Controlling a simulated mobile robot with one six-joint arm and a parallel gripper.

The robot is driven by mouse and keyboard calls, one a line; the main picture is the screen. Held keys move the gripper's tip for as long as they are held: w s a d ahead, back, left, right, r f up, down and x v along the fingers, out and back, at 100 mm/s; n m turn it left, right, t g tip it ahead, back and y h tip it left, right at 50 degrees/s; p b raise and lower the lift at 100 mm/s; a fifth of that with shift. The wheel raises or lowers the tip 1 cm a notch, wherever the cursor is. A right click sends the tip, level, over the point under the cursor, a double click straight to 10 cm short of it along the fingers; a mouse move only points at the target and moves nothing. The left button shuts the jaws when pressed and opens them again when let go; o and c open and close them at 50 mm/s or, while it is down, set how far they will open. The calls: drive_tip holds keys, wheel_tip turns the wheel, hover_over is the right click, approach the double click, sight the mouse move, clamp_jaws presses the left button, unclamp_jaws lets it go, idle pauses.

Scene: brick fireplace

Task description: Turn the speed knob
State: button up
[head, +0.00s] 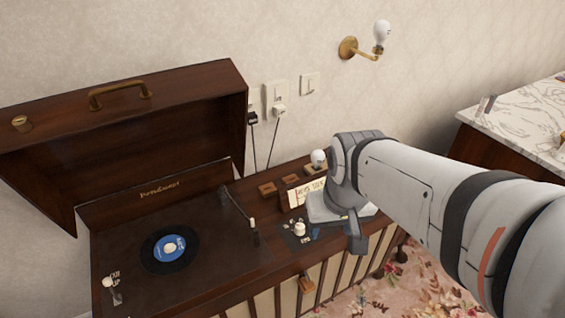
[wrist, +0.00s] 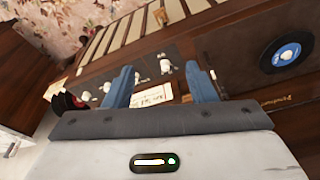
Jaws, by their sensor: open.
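A white knob (head: 299,229) stands on a dark control panel at the right end of the record player. It also shows in the wrist view (wrist: 165,66), between and beyond my fingertips. More white knobs (wrist: 107,87) sit along the same panel to the left in the wrist view. Another small white knob or lever (head: 108,284) is at the turntable's front left corner. The markings are too small to read, so I cannot tell which is the speed knob. My gripper (wrist: 158,67) is open and empty, with blue fingers apart; in the head view it is over the panel.
The raised wooden lid (head: 150,130) stands behind the turntable with its blue-labelled record (head: 169,248). A white card (head: 303,194) and a light bulb (head: 319,157) are at the cabinet's back. A marble-topped counter (head: 520,115) is at right.

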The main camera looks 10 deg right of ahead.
drive_tip(key=w+f+g+b, duration=0.1)
drive_tip(key=w+f+b, duration=0.1)
drive_tip(key=w+f, duration=0.35)
drive_tip(key=w+f+b, duration=0.3)
drive_tip(key=w, duration=0.5)
drive_tip(key=g+b, duration=0.1)
drive_tip(key=b, duration=0.1)
hover_over(300, 226)
wheel_tip(300, 226, down, 11)
drive_tip(key=shift+s+f, duration=0.1)
drive_tip(key=shift+s, duration=0.05)
drive_tip(key=shift+w+f, duration=0.25)
drive_tip(key=shift+f, duration=0.4)
wheel_tip(300, 226, down, 7)
drive_tip(key=shift+r+b, duration=0.1)
drive_tip(key=shift+b, duration=0.45)
drive_tip(key=c, duration=1)
